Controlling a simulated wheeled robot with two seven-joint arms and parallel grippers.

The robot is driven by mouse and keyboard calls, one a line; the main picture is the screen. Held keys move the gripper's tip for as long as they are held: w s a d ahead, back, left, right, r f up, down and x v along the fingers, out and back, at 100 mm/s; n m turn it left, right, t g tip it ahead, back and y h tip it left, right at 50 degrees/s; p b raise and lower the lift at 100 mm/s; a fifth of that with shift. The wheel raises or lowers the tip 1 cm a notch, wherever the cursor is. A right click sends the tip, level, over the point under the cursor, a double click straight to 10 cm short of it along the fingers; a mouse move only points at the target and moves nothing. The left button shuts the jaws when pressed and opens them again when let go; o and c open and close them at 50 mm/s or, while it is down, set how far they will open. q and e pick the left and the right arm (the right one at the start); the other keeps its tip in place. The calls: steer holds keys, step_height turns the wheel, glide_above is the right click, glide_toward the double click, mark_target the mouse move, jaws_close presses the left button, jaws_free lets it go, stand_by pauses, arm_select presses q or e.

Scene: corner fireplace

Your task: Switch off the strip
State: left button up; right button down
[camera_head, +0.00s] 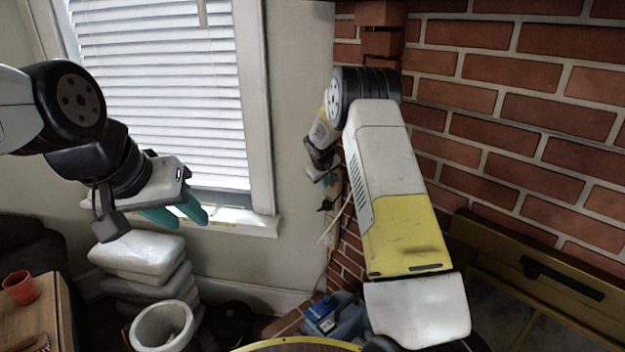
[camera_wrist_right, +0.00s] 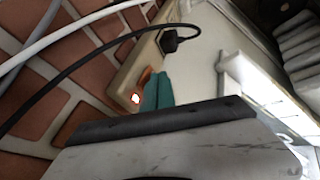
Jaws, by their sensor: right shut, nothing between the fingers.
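The power strip (camera_wrist_right: 140,62) is a beige bar fixed to the brick wall in the right wrist view. An orange switch (camera_wrist_right: 136,98) with a bright glow sits at its near end. A black plug (camera_wrist_right: 172,41) with a black cord is in its far end. The strip also shows small in the head view (camera_head: 336,207), below my right gripper (camera_head: 329,177). In the wrist view the teal fingers of my right gripper (camera_wrist_right: 158,91) are together and empty, right beside the switch; contact cannot be told. My left gripper (camera_head: 178,213) is open and empty, near the window.
Black and white cords (camera_wrist_right: 60,60) cross in front of the bricks. White stacked cushions (camera_head: 140,265), a white pot (camera_head: 163,325) and a blue container (camera_head: 333,315) stand low. A table with a red cup (camera_head: 20,288) is at left. The fireplace surround (camera_head: 540,280) is at right.

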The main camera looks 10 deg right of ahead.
steer(key=shift+d, duration=0.1)
steer(key=shift+w+d+f, duration=0.15)
steer(key=shift+d+f, duration=0.05)
stand_by(0.4)
steer(key=shift+r, duration=0.9)
